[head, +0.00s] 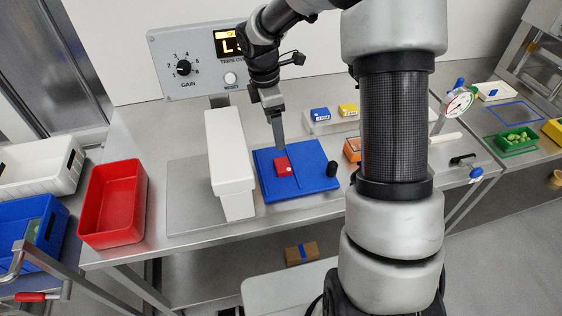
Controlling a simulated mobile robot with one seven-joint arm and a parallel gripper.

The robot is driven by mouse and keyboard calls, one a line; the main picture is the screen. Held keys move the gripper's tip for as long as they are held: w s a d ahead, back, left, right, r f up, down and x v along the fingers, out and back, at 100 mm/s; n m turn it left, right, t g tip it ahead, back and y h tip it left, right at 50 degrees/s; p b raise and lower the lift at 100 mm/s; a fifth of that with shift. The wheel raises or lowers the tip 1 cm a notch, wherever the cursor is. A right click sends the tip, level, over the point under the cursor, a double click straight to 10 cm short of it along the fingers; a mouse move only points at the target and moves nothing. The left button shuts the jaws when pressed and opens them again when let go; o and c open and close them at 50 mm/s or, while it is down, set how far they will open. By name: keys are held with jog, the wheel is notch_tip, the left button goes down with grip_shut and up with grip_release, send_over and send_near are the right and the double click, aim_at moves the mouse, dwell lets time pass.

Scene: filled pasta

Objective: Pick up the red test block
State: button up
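The red test block (285,168) lies on the blue board (310,181) on the metal bench, with a small pale mark on top. My gripper (279,146) points down just above the far edge of the block. I see the fingers edge-on, so the gap between them does not show. I cannot tell whether they touch the block.
A white box-shaped housing (229,165) stands close left of the board. A short black cylinder (332,169) stands at the board's right edge. Blue (320,114) and yellow (347,110) blocks sit behind. A red bin (112,204) stands at left. My arm hides part of the bench.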

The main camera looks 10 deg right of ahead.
send_over(283, 164)
jog(key=a, duration=0.1)
notch_tip(283, 164, down, 9)
jog(key=shift+a+r, duration=0.15)
jog(key=shift+s+d+f+p, duration=0.1)
jog(key=shift+d+f+p, duration=0.15)
jog(key=shift+f, duration=1.1)
jog(key=shift+d+f+p, duration=0.15)
jog(key=shift+d+f, duration=0.05)
jog(key=shift+f, duration=1.1)
jog(key=c, duration=1.3)
